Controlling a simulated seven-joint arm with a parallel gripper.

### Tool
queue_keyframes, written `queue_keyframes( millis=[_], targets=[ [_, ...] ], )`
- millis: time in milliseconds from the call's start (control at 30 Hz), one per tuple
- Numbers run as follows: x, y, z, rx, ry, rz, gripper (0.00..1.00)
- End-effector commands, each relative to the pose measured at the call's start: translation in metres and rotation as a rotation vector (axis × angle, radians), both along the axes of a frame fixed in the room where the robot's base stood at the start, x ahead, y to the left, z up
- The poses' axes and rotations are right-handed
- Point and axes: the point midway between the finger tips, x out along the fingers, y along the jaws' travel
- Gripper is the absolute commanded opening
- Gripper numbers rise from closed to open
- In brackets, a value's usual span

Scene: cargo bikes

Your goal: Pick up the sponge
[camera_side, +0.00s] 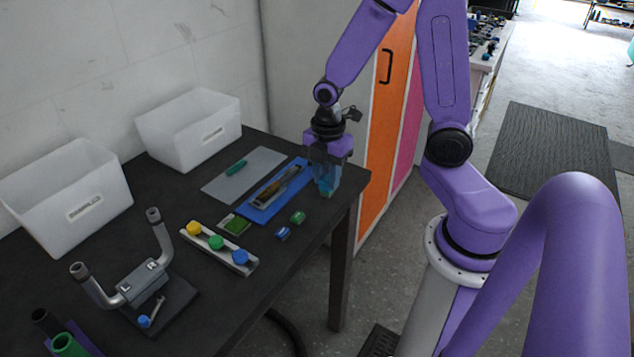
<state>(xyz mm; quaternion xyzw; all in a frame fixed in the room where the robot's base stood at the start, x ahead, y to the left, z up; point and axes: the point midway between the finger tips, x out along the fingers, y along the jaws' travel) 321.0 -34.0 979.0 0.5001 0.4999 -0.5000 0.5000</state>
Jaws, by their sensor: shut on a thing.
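My gripper (325,186) points down above the right end of the dark table, just right of the blue tray. It is shut on a small block with yellowish and teal tones, mostly hidden between the bluish fingers; it appears to be the sponge (323,181). I cannot clearly tell whether the block is clear of the table top.
The blue tray (251,213) holds a long tool. A grey mat (215,189) bears a green piece. Two small blocks, a green square pad (235,225), a rack with coloured knobs (190,232), a handlebar stand (139,284) and two white bins (207,102) stand around.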

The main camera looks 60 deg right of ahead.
Motion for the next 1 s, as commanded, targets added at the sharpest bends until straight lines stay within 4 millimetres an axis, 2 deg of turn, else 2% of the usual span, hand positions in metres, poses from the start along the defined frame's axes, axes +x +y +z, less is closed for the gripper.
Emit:
queue_keyframes(
  millis=[100,233,700,1000],
  targets=[
    [-0.014,0.002,0.016,0.001,-0.005,0.002,0.02],
    [-0.037,0.004,0.024,0.001,-0.003,0.004,0.02],
    [-0.078,0.008,0.042,0.001,-0.001,0.003,0.02],
    [-0.096,0.01,0.05,0.001,-0.001,0.001,0.02]
  ],
)
